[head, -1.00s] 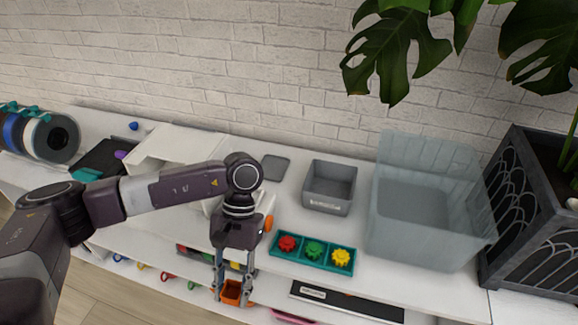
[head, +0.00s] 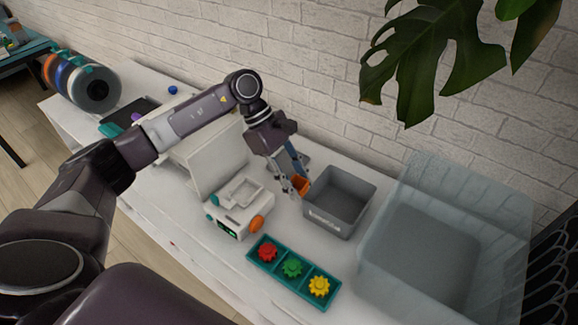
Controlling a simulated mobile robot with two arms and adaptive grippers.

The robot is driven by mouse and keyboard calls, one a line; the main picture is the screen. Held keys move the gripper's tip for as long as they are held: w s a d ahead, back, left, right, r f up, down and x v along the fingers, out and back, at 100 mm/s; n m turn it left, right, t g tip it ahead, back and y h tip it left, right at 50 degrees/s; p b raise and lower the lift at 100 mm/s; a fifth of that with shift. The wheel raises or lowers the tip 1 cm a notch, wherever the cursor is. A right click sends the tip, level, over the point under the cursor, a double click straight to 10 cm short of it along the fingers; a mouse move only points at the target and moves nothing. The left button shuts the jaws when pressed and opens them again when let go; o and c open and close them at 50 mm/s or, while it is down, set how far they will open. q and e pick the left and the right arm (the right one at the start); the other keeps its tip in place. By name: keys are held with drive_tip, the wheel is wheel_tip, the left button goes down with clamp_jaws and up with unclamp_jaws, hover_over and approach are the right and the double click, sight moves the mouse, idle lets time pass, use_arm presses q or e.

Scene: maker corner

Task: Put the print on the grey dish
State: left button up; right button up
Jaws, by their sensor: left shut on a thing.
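My left gripper (head: 294,184) is shut on the print (head: 302,185), a small orange piece between its fingertips. It holds the print just left of the grey open bin (head: 343,225), near the bin's left wall. The fingers and wrist cover part of the print. The grey dish, a flat dark square left of the bin in the earlier view, cannot be made out now; my gripper is in front of that area. My right gripper is not in view.
A white machine (head: 236,212) with an orange knob stands left of the gripper. A teal tray (head: 273,271) with red, green and yellow gears lies in front. A large clear bin (head: 480,215) stands right. Spools (head: 95,92) sit far left. Plant leaves hang above right.

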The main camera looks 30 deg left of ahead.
use_arm(q)
drive_tip(key=w+a+r+n+t+y+b, duration=0.1)
drive_tip(key=w+a+r+n+t+y, duration=0.3)
drive_tip(key=w+a+n, duration=0.4)
drive_tip(key=w+a+r+n+t+y+b, duration=0.25)
drive_tip(key=w+r+n, duration=0.3)
drive_tip(key=n, duration=0.35)
drive_tip(key=shift+t+h, duration=0.25)
drive_tip(key=shift+h, duration=0.1)
drive_tip(key=f+p, duration=0.1)
drive_tip(key=f, duration=0.5)
drive_tip(key=f+p, duration=0.1)
drive_tip(key=f, duration=0.5)
drive_tip(key=a+f+p, duration=0.1)
drive_tip(key=f, duration=0.5)
drive_tip(key=shift+s+f+p, duration=0.2)
drive_tip(key=shift+f+p, duration=0.1)
drive_tip(key=shift+p, duration=0.1)
drive_tip(key=shift+f, duration=0.45)
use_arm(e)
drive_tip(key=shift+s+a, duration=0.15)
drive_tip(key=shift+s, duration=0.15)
use_arm(q)
drive_tip(key=shift+f, duration=0.1)
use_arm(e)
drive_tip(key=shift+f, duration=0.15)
use_arm(q)
drive_tip(key=o, duration=0.6)
